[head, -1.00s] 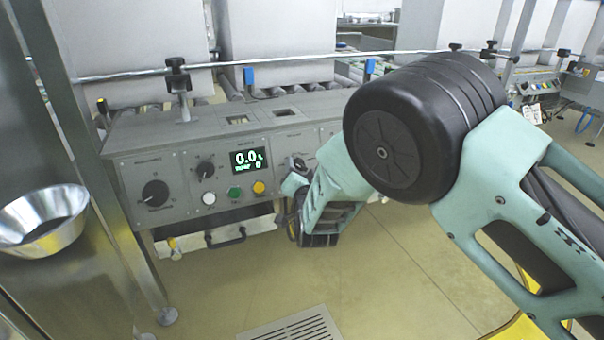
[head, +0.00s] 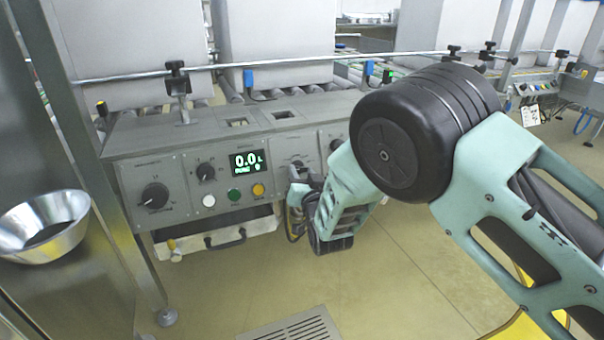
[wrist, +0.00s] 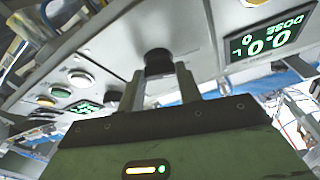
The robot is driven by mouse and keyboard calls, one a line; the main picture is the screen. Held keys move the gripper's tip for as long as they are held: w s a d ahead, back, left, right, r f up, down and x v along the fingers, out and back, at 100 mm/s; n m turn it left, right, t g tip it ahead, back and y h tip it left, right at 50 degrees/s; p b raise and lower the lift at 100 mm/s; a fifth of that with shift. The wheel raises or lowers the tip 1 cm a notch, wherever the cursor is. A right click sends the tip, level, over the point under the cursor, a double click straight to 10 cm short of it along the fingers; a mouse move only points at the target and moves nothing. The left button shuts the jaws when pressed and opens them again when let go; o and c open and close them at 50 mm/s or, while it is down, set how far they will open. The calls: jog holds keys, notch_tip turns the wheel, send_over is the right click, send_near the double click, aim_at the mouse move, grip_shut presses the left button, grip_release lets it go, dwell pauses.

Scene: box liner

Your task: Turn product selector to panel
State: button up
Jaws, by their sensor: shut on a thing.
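The grey control panel (head: 222,195) faces me in the head view. My gripper (head: 297,175) is at the panel, right of the lit display, and my wrist hides part of that area. In the wrist view my gripper (wrist: 161,72) has its two fingers on either side of a dark round knob (wrist: 158,60) and is shut on it. The knob's label and pointer cannot be read. Two other black knobs, a large one (head: 155,195) and a smaller one (head: 206,171), sit free on the left of the panel. Their labels are too small to read.
The green-lit display (head: 247,162) shows 0.0 L, with white, green (head: 235,195) and yellow buttons below. Another display (wrist: 268,40) in the wrist view reads DOSE 0.0 L. A metal bowl (head: 42,228) is at the left. Floor (head: 235,280) is open before the panel.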

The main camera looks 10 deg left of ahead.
jog(key=o, duration=1)
jog(key=shift+s, duration=0.1)
jog(key=p+v, duration=0.4)
jog(key=v, duration=1.3)
jog(key=shift+s+d, duration=0.1)
jog(key=shift+s, duration=0.05)
